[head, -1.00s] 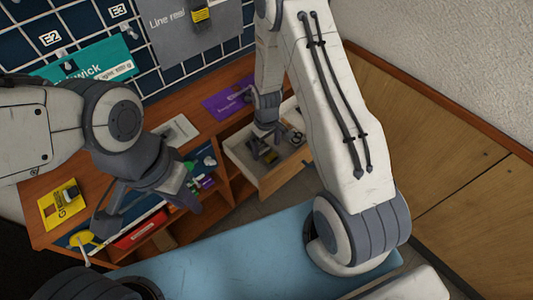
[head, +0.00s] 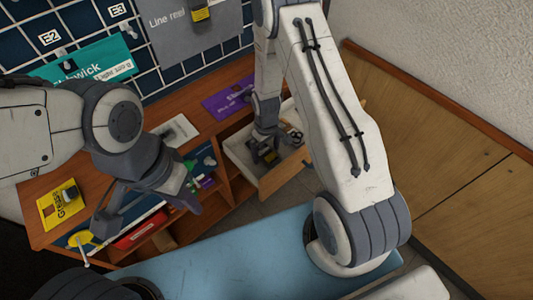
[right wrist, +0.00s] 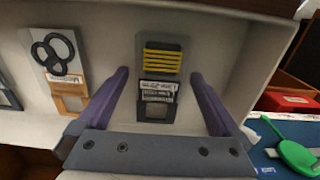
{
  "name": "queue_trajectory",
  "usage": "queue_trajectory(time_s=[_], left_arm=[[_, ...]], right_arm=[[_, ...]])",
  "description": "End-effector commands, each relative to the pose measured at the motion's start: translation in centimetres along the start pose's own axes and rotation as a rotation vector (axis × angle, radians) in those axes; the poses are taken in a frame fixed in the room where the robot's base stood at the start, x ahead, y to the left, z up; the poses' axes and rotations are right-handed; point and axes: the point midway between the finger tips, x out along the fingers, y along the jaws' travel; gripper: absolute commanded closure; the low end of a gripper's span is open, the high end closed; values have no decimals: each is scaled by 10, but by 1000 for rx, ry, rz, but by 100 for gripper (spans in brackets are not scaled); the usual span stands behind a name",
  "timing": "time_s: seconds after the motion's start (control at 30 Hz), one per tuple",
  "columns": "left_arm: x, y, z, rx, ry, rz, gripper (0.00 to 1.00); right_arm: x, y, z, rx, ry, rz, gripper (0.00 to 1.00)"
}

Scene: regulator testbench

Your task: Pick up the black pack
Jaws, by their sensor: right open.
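The black pack (right wrist: 162,58) with yellow stripes lies in the open drawer (head: 238,156). Below it in the right wrist view is a card with a white label and a grey square (right wrist: 157,100). My right gripper (right wrist: 160,76) is open, with one finger on each side of the pack and a gap on both sides. In the head view my right gripper (head: 266,148) reaches down into the drawer and partly hides the pack. My left gripper (head: 145,215) is over the desk, its fingers apart and nothing seen between them.
A card with black rings (right wrist: 54,53) lies left of the pack in the drawer. The drawer walls are close around my right gripper. A red box (right wrist: 290,102) and a green item (right wrist: 298,156) are outside the drawer. A blue mat (head: 230,262) is in front.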

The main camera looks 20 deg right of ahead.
Motion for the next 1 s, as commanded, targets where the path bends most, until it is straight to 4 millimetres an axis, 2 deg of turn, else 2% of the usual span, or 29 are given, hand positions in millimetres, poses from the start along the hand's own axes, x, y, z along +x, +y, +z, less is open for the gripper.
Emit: queue_trajectory(time_s=[0.17,0.27,0.3,0.4,0.6,0.73,1.0], left_arm=[[0,0,0,0,0,0,71],[0,0,0,0,0,0,71],[0,0,0,0,0,0,71],[0,0,0,0,0,0,71],[0,0,0,0,0,0,71],[-3,0,0,0,0,0,71],[-7,0,0,0,0,0,71]], right_arm=[[0,0,0,0,0,0,0],[0,0,0,0,0,0,34],[0,0,0,0,0,0,50],[0,0,0,0,0,0,86],[-1,0,0,0,0,0,86],[-11,0,-1,0,2,1,86],[-65,0,-2,0,6,2,86]])
